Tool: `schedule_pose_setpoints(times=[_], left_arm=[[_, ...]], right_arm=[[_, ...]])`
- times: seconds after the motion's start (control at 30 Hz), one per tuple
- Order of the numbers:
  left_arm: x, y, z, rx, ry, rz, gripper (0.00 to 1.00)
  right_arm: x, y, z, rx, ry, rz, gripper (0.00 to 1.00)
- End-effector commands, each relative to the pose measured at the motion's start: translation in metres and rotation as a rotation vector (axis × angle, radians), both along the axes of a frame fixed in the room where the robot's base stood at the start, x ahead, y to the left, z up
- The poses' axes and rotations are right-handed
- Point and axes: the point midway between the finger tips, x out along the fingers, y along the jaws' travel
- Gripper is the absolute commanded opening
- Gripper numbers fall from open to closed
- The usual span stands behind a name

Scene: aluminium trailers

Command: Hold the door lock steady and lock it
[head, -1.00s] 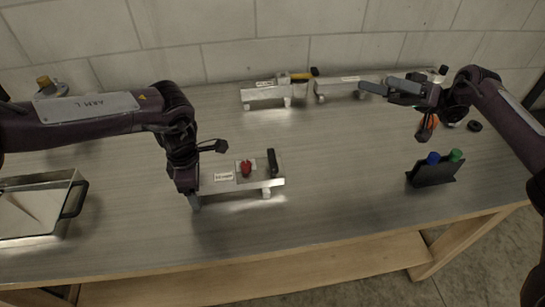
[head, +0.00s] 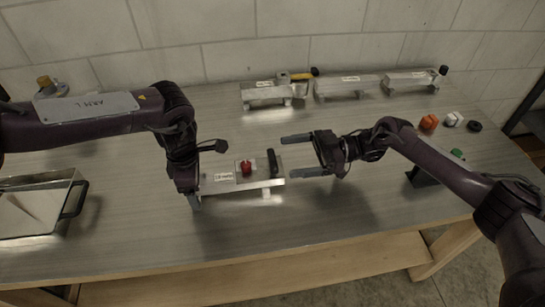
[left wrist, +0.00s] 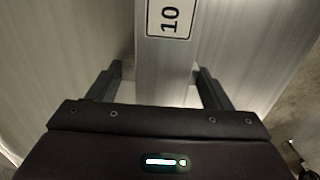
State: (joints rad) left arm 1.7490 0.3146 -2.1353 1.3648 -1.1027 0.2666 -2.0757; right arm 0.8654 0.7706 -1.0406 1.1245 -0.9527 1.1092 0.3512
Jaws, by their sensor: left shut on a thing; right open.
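The door lock is an aluminium trailer piece (head: 215,187) on the table, with a white label, a red knob (head: 246,169) and an upright black handle (head: 272,162) at its right end. My left gripper (head: 190,196) is shut on its left end. In the left wrist view, the metal bar (left wrist: 165,70) with a label reading "10" lies between the two fingers (left wrist: 158,88). My right gripper (head: 296,156) is open and empty, just right of the black handle, its fingers pointing left. The fingers look apart from the handle.
Several similar aluminium pieces (head: 350,84) stand along the back of the table. A metal tray (head: 35,205) sits at the far left. The front middle is clear.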

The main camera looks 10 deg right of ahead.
Motion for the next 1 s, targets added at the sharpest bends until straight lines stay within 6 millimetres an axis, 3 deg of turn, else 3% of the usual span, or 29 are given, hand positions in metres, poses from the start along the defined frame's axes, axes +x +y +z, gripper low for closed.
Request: schedule_pose_setpoints(times=[0.1,0.3,0.7,1.0], left_arm=[[0.000,0.000,0.000,0.000,0.000,-0.001,0.39],[0.000,0.000,0.000,0.000,0.000,-0.002,0.39],[0.000,0.000,0.000,0.000,0.000,-0.002,0.39],[0.000,0.000,0.000,0.000,0.001,-0.002,0.39]], right_arm=[[-0.001,0.025,0.000,0.003,0.001,0.004,0.87],[0.000,0.051,0.000,0.002,0.002,0.002,0.87],[0.000,0.059,0.000,0.000,0.002,0.000,0.87],[0.000,0.059,0.000,0.000,0.002,0.000,0.51]])
